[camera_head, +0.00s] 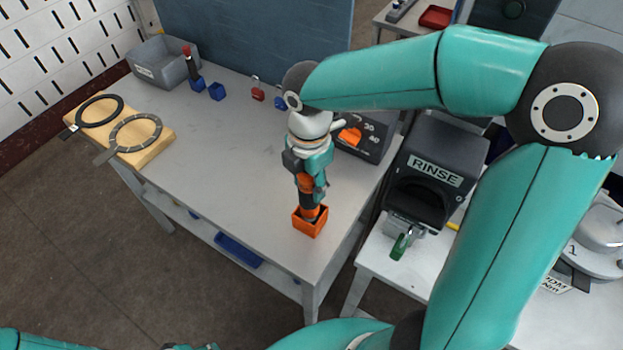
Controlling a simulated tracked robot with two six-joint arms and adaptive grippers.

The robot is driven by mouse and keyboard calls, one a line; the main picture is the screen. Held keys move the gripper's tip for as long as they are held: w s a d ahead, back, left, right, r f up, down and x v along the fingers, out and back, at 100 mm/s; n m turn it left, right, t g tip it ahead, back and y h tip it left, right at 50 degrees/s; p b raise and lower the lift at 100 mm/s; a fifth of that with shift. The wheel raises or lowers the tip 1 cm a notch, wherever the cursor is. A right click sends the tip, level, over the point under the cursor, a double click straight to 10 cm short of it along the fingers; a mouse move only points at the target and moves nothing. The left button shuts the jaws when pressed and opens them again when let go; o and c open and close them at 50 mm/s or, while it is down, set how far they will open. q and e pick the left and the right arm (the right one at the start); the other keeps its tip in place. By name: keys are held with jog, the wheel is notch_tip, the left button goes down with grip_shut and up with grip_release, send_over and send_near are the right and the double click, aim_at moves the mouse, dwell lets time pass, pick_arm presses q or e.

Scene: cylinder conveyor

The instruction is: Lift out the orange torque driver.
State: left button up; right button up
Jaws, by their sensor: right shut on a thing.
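The orange torque driver (306,184) stands upright, its lower end in or just over a small orange square holder (311,226) near the table's front right corner. My right gripper (311,180) comes down from above and is shut on the driver's upper part. The fingers hide some of the handle. I cannot tell whether the driver's tip is still inside the holder. Of my left arm only teal parts show at the bottom left edge; its fingers are not seen.
A red-topped tool stands in a blue holder (197,83) beside a grey bin (165,62). A blue block (217,91), a red padlock-like item (258,94) and a wooden board (130,131) with ring gauges share the table. A dark RINSE unit (437,172) stands right. The table's middle is clear.

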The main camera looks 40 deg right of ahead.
jog(key=shift+r+p, duration=2.65)
jog(key=shift+r, duration=0.65)
jog(key=shift+w, duration=0.1)
